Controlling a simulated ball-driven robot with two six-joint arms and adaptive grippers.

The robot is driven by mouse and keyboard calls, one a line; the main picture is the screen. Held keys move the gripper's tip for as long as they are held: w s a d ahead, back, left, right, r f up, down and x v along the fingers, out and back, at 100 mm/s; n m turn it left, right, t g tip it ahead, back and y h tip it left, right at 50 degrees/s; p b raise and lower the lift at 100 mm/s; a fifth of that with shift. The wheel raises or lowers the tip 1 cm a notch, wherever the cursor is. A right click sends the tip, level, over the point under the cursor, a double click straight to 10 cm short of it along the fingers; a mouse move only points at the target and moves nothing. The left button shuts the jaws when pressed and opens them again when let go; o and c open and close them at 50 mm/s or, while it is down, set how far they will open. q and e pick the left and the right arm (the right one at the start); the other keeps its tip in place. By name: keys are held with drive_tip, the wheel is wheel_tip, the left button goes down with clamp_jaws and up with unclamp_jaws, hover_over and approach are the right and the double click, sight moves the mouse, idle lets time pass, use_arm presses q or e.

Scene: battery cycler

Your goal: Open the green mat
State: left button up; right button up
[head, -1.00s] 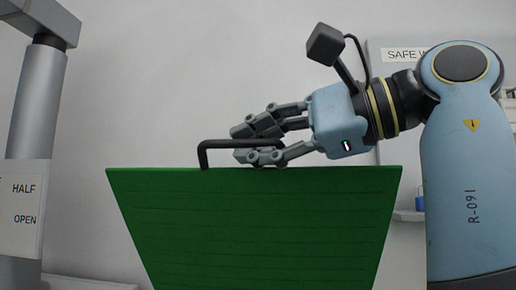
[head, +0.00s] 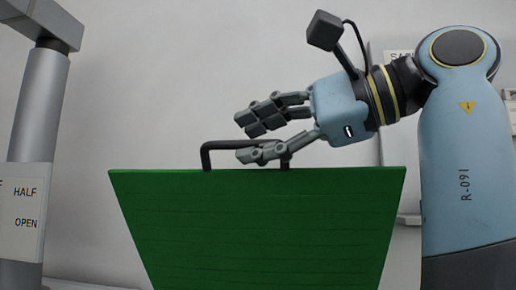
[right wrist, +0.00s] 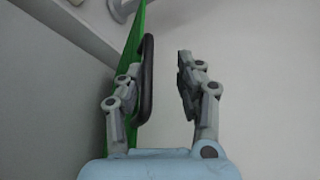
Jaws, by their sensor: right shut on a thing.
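The green mat (head: 256,225) shows in the head view as a broad ribbed panel with its top edge raised. A black bar handle (head: 206,158) stands on that edge. My right gripper (head: 255,135) is at the handle, one finger in front of the bar and the other above and behind it. In the right wrist view, the handle (right wrist: 149,75) lies between the fingers (right wrist: 155,95), close beside the left finger, with a clear gap to the right finger. The fingers are spread, not clamped on the bar. The mat's lower edge is out of view. My left gripper is not in view.
A grey post (head: 42,110) with a sign (head: 22,212) reading HALF and OPEN stands at the left. A pale panel with a partly hidden label (head: 397,56) is behind my right arm. Free space shows above the mat.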

drive_tip(key=r, duration=0.5)
drive_tip(key=s+r, duration=0.1)
drive_tip(key=r, duration=0.2)
drive_tip(key=shift+a+r, duration=0.15)
drive_tip(key=shift+r, duration=0.1)
drive_tip(key=shift+c, duration=0.3)
